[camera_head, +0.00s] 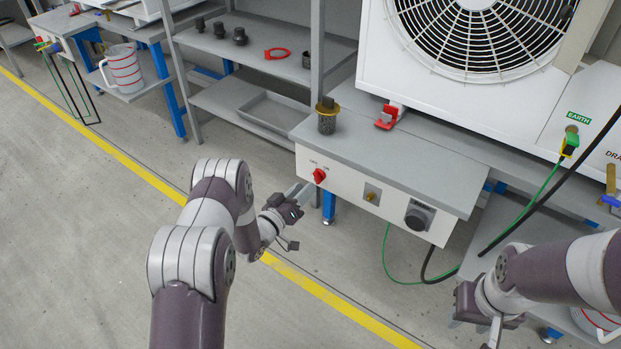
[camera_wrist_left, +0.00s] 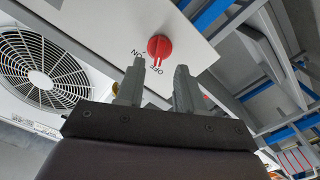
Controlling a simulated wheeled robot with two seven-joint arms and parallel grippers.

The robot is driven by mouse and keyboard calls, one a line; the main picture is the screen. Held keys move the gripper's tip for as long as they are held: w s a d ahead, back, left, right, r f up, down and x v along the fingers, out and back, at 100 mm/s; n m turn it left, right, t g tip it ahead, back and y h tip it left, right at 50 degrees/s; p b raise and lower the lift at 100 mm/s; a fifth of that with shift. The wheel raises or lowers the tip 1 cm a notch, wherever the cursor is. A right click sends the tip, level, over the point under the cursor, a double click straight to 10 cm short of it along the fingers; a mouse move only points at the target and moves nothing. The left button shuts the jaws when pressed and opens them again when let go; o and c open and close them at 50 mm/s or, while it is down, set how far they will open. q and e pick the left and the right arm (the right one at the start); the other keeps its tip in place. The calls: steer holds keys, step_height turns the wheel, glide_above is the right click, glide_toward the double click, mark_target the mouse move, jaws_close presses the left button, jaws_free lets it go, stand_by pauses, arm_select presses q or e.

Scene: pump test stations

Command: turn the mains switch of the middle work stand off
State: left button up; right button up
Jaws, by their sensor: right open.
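The red mains switch (camera_head: 319,175) is a round knob on the white front panel (camera_head: 366,199) of the middle work stand. My left gripper (camera_head: 304,194) is just in front of and below it, apart from it as far as I can tell. In the left wrist view the red switch (camera_wrist_left: 160,47) shows beyond my left fingers (camera_wrist_left: 160,75), which are spread with nothing between them. ON and OFF labels are beside the knob; a pale mark on it seems to lie toward OFF, but I cannot tell surely. My right gripper (camera_head: 490,328) is at the lower right, open.
A white fan unit (camera_head: 455,85) stands on the bench. Green and black cables hang at the right. A grey shelf (camera_head: 270,62) stands behind; the floor at left is clear.

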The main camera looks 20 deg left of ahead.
arm_select(q)
steer(key=p+v, duration=0.1)
steer(key=v, duration=0.7)
arm_select(e)
step_height(320, 180, up, 2)
steer(key=shift+r, duration=0.2)
arm_select(q)
steer(key=shift+w, duration=0.1)
